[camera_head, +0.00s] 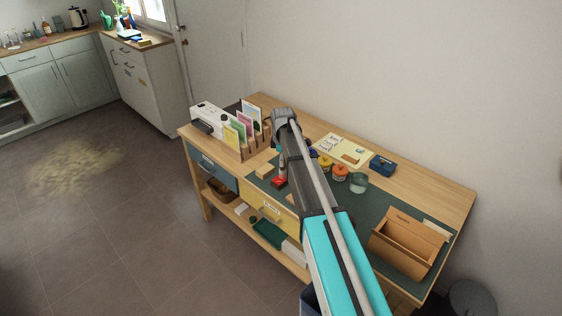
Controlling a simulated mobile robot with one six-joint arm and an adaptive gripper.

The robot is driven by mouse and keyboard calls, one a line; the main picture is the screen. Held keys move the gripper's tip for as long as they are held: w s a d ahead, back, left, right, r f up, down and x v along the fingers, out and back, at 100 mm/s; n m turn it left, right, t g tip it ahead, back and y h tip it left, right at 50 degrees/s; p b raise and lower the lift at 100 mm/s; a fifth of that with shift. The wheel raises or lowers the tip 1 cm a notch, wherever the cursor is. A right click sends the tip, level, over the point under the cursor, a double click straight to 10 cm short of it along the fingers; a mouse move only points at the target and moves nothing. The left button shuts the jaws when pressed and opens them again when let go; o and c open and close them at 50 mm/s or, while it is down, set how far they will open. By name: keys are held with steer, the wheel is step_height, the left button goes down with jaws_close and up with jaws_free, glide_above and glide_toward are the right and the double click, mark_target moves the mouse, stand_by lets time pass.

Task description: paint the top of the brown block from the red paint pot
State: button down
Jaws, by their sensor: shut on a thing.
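My gripper (284,155) is over the left part of the green desk mat, largely hidden by my own arm. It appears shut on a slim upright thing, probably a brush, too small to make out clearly. A small red thing (279,182), which may be the red paint pot, is on the mat just below the gripper. I cannot tell whether the held thing touches it. A tan wooden block (265,171) lies to its left; I cannot tell if it is the brown block. A yellow pot (325,163) and an orange pot (340,172) stand right of my arm.
A glass jar (358,183) and a dark blue box (382,165) stand on the desk (440,195) to the right. A rack of cards (247,138) and a white machine (211,118) stand at the left end.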

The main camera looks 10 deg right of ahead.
steer(key=shift+w+d, duration=0.55)
steer(key=shift+d, duration=0.2)
steer(key=shift+s+f, duration=0.1)
steer(key=shift+s+a, duration=0.4)
steer(key=shift+a, duration=0.2)
steer(key=shift+s+a, duration=0.35)
steer(key=shift+a, duration=0.2)
steer(key=shift+r+p, duration=3.05)
steer(key=shift+r, duration=0.1)
steer(key=shift+r+p, duration=1.5)
